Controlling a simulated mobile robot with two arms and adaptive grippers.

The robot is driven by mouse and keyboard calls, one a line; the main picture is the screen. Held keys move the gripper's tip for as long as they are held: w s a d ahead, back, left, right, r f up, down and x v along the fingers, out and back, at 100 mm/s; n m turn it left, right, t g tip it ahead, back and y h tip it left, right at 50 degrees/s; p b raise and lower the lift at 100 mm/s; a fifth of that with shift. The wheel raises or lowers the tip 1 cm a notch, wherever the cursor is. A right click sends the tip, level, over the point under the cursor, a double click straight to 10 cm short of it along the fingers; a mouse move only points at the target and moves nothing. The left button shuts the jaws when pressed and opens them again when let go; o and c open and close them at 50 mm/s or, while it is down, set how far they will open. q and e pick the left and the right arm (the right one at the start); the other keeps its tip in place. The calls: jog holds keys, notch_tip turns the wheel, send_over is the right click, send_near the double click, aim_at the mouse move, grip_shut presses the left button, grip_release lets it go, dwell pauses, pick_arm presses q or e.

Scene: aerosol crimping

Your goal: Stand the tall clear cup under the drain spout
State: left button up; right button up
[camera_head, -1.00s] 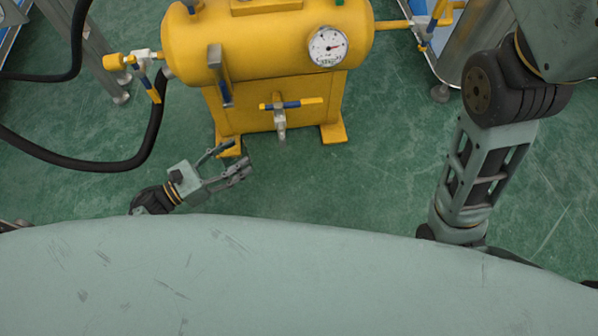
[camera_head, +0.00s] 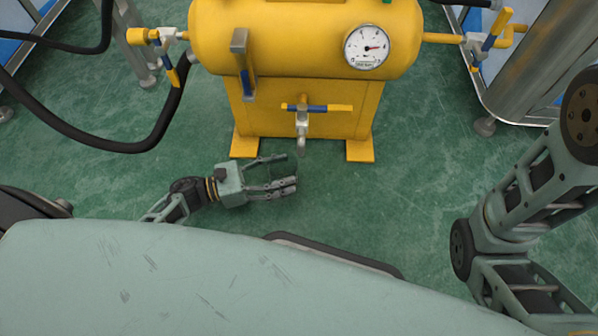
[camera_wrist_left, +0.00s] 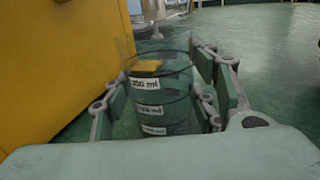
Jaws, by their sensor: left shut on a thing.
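The tall clear cup (camera_wrist_left: 162,98) stands upright between the fingers of my left gripper (camera_head: 283,173) in the left wrist view. It is see-through, with several white "ml" labels. The left gripper is shut on it; in the head view the cup is too faint to make out. The drain spout (camera_head: 301,145) hangs below the blue-handled valve on the front of the yellow tank. The gripper is just in front of it, low near the floor. My right gripper is out of view.
The yellow tank (camera_head: 265,45) carries a round gauge (camera_head: 367,47) and stands on yellow feet. A black hose (camera_head: 110,146) curves on the left. Metal legs stand at both sides. The green floor (camera_head: 410,200) in front of the tank's right side is clear.

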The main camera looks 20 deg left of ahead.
pick_arm(q)
jog(key=b+x, duration=0.2)
jog(key=x, duration=0.3)
jog(key=shift+f, duration=0.1)
jog(key=shift+f+b, duration=0.5)
jog(key=shift+f, duration=0.25)
jog(key=o, duration=1)
